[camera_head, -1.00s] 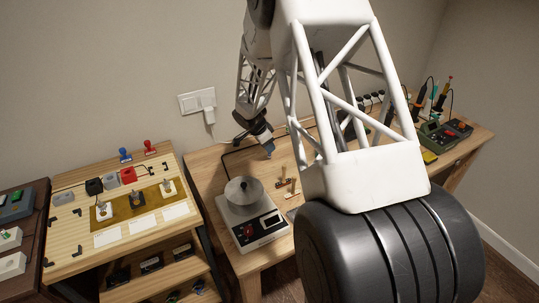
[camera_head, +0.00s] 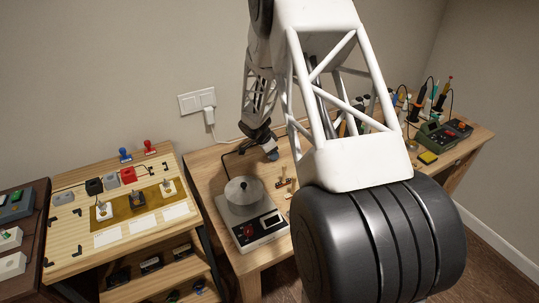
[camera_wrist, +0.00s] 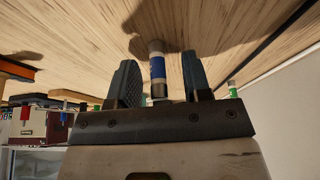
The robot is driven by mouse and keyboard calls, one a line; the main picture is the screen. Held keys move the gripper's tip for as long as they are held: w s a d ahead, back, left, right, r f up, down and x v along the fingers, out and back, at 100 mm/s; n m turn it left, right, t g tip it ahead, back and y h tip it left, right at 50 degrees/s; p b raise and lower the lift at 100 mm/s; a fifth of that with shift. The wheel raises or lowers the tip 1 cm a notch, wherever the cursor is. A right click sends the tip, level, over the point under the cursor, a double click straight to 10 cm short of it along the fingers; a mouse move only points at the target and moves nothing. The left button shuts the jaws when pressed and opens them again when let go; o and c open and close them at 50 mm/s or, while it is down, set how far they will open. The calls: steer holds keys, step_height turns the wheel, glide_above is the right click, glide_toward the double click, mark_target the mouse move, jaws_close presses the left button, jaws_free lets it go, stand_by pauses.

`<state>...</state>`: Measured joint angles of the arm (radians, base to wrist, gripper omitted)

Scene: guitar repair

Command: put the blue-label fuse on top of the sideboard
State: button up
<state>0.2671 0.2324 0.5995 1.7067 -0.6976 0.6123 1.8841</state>
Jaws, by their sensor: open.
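The blue-label fuse (camera_wrist: 158,70) shows in the wrist view as a small cylinder with a blue band and pale end, close against a wooden surface. My gripper (camera_wrist: 156,80) is open, its two blue-grey fingers on either side of the fuse, with gaps visible on both sides. In the head view my gripper (camera_head: 272,155) is small, low over the wooden table (camera_head: 205,165) behind the scale; the fuse cannot be made out there. I cannot tell for certain which piece of furniture is the sideboard.
A scale (camera_head: 245,212) with a metal pot stands in front of my gripper. A soldering station (camera_head: 440,135) is at right. A green-banded cylinder (camera_wrist: 232,88) is right of my fingers.

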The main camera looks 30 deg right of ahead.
stand_by(0.3)
jaws_close()
steer(key=shift+r, duration=0.1)
steer(key=shift+r, duration=4.9)
steer(key=shift+f, duration=4.95)
steer(key=shift+r, duration=0.2)
